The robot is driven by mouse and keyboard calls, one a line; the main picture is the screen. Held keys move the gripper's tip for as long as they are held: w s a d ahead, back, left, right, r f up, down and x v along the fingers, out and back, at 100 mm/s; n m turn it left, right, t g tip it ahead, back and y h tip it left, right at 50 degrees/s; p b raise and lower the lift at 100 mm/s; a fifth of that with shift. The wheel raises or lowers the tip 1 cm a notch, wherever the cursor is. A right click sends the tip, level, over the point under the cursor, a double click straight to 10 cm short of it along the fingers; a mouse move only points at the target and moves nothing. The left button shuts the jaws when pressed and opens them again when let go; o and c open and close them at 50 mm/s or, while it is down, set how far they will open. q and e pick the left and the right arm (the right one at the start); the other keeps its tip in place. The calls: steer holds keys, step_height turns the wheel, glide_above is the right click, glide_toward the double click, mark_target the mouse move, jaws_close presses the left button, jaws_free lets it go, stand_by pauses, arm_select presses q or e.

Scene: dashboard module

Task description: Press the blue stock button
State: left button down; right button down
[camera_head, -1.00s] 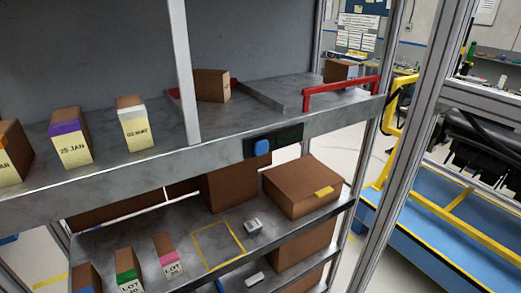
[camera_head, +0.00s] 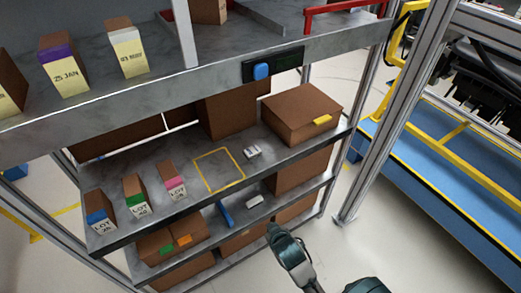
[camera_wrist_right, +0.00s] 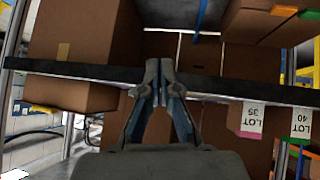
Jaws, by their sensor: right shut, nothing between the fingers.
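The blue button (camera_head: 261,71) sits on a dark panel (camera_head: 288,62) on the front edge of the upper shelf. My right gripper (camera_head: 272,228) is low in the head view, well below the button and in front of the lower shelves. In the right wrist view its fingers (camera_wrist_right: 160,80) are together and empty, with a shelf edge behind them. The button does not show in the wrist view. My left gripper is not in view.
The upper shelf edge (camera_head: 150,92) carries labelled boxes at left and a red rail (camera_head: 345,15) at right. A brown carton (camera_head: 302,112) and several small LOT boxes stand on the middle shelf. A metal post (camera_head: 395,110) rises at right. The floor in front is clear.

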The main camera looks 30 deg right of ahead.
steer(key=w+d+r+m+t+h, duration=0.15)
steer(key=w+r+t, duration=0.25)
steer(key=w+r, duration=0.5)
steer(key=m+t+h, duration=0.4)
steer(key=t+h, duration=0.1)
glide_toward(261, 72)
steer(key=d+f, duration=0.4)
steer(key=f, duration=0.9)
steer(key=s+r+m+t+h, duration=0.1)
steer(key=s+r+m+h, duration=0.1)
steer(key=r, duration=0.5)
steer(key=s+r+m+t+h, duration=0.1)
steer(key=r+m+h, duration=0.1)
steer(key=r, duration=0.4)
steer(key=shift+s+d+r+h, duration=0.35)
steer(key=shift+d, duration=0.05)
steer(key=shift+d, duration=0.1)
steer(key=w+b, duration=0.1)
steer(key=w, duration=0.7)
steer(key=shift+w+a, duration=0.35)
steer(key=shift+w, duration=0.05)
